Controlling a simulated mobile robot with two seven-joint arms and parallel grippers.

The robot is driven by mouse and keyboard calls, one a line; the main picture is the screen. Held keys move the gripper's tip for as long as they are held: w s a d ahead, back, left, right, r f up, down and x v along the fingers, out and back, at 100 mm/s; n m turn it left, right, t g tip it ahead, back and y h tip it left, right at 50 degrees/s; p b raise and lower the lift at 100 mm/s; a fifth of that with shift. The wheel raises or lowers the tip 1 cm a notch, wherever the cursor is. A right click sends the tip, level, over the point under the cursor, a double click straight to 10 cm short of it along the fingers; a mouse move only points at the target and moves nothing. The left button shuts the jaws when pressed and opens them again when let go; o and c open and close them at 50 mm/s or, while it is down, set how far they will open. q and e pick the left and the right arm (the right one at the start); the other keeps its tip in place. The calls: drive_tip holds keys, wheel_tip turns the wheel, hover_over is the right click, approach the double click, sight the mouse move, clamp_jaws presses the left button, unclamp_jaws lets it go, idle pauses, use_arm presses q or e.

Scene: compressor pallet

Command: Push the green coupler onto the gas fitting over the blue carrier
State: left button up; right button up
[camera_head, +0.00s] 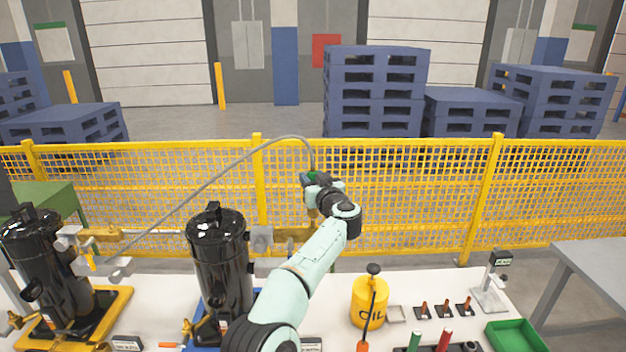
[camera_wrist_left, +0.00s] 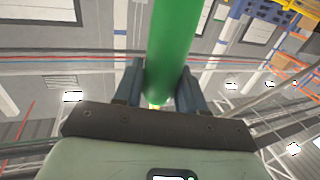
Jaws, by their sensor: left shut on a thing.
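The green coupler (camera_head: 311,176) is between the fingers of my left gripper (camera_head: 317,182), which is shut on it, with a grey hose rising from it. In the left wrist view the coupler (camera_wrist_left: 173,45) runs up between the two fingers (camera_wrist_left: 160,88). A brass upright, apparently the gas fitting (camera_head: 312,214), stands directly below the gripper at the end of a brass bar (camera_head: 290,235). The gripper hides where coupler and fitting meet, so I cannot tell whether they touch. The blue carrier (camera_head: 196,338) holds a black compressor (camera_head: 220,262). My right gripper is not in view.
The hose (camera_head: 215,165) arcs left to a grey bracket. A second black compressor (camera_head: 45,262) stands on a yellow carrier (camera_head: 120,303). A yellow oil can (camera_head: 369,302), green tray (camera_head: 515,336) and small stand (camera_head: 490,298) are to the right. A yellow fence (camera_head: 400,195) runs behind.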

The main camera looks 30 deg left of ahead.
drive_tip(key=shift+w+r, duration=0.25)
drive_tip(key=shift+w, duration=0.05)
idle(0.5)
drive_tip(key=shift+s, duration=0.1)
use_arm(q)
drive_tip(key=shift+f, duration=0.4)
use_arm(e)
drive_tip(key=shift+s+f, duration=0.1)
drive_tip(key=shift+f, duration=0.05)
use_arm(q)
drive_tip(key=shift+f, duration=1.55)
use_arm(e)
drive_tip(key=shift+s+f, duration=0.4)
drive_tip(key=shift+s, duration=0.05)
use_arm(q)
drive_tip(key=o, duration=1.3)
drive_tip(key=b+v, duration=0.4)
drive_tip(key=v, duration=0.9)
drive_tip(key=shift+s, duration=0.2)
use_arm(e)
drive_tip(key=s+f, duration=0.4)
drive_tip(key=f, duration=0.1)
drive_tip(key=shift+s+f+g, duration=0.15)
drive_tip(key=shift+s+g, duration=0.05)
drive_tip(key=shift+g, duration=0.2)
